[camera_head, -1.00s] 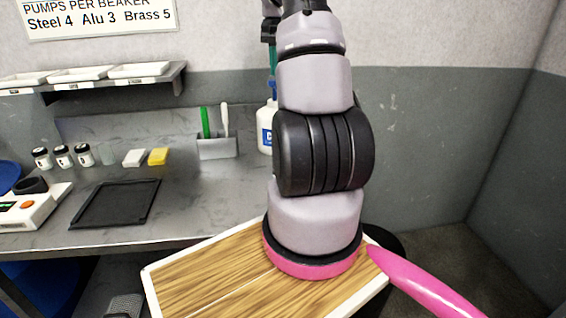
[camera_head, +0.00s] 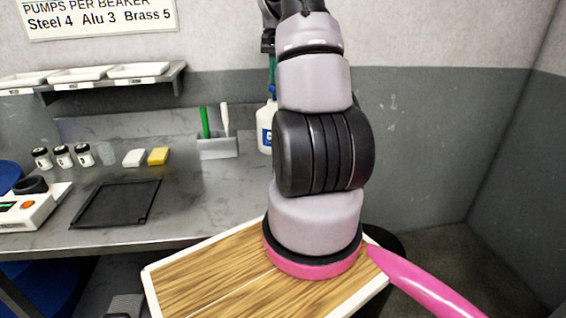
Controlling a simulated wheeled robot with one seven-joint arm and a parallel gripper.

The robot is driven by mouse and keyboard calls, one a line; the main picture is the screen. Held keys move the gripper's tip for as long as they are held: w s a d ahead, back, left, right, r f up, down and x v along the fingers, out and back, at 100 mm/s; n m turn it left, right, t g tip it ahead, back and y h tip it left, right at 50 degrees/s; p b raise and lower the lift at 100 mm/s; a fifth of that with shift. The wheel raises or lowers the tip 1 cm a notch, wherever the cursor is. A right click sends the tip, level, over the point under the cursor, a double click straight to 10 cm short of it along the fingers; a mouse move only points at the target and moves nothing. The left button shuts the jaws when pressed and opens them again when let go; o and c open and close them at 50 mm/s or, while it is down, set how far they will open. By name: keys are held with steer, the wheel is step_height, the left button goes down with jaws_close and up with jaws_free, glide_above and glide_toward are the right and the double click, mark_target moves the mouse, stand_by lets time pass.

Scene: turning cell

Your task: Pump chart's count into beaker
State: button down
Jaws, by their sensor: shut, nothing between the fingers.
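The chart (camera_head: 100,18) on the wall reads "Pumps per beaker: Steel 4, Alu 3, Brass 5"; its top edge is cut off. A white pump bottle (camera_head: 265,128) with a blue label stands at the back of the bench, its right side hidden by my arm. My gripper (camera_head: 272,72) points down over the bottle's top, mostly hidden behind my arm. It is shut and empty; whether it touches the pump head, I cannot tell. A faint clear beaker (camera_head: 107,154) stands on the bench at left, beside the jars.
Several lidded jars (camera_head: 62,156), a white block (camera_head: 134,158) and a yellow block (camera_head: 158,156) stand on the bench. A grey holder (camera_head: 217,147) with green and white handles is left of the bottle. A black tray (camera_head: 116,204) and a scale-like device (camera_head: 32,207) lie in front.

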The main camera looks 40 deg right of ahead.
steer(key=shift+f, duration=0.65)
steer(key=shift+r, duration=2.35)
steer(key=shift+f, duration=0.1)
steer(key=shift+f, duration=2.25)
steer(key=shift+r, duration=2.35)
